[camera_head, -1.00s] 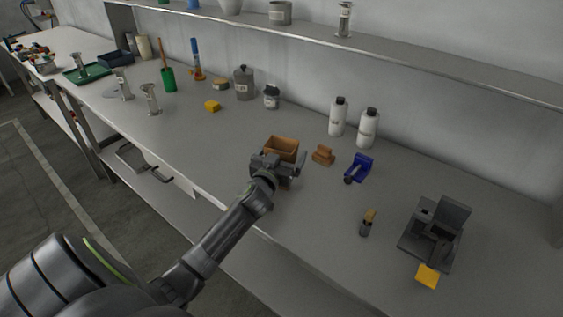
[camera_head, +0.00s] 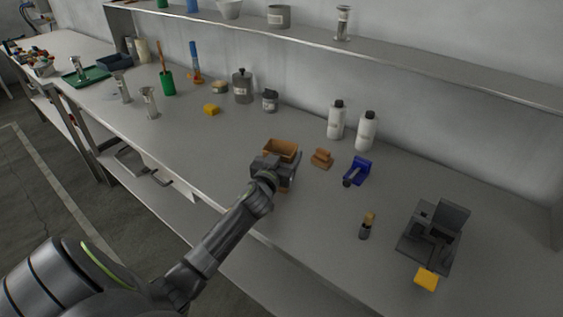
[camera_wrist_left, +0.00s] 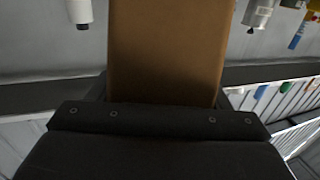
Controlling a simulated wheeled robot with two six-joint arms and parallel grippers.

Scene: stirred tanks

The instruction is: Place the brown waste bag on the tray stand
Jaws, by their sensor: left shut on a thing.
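The brown waste bag (camera_head: 283,148) looks like an open-topped, box-shaped bag in the middle of the bench in the head view. My left gripper (camera_head: 273,167) is shut on it from the near side. In the left wrist view the bag (camera_wrist_left: 166,50) fills the middle of the picture, directly beyond the dark gripper body. Its underside is hidden, so I cannot tell whether it touches the bench. I cannot surely pick out the tray stand; a green tray (camera_head: 98,74) lies at the far left. My right gripper is not in view.
A brown block (camera_head: 321,159) and a blue holder (camera_head: 357,172) lie right of the bag. Two white bottles (camera_head: 336,120) (camera_head: 366,131) stand behind. A dark device (camera_head: 430,236) stands at the right. Bare bench lies left of the bag, below a wall shelf (camera_head: 400,54).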

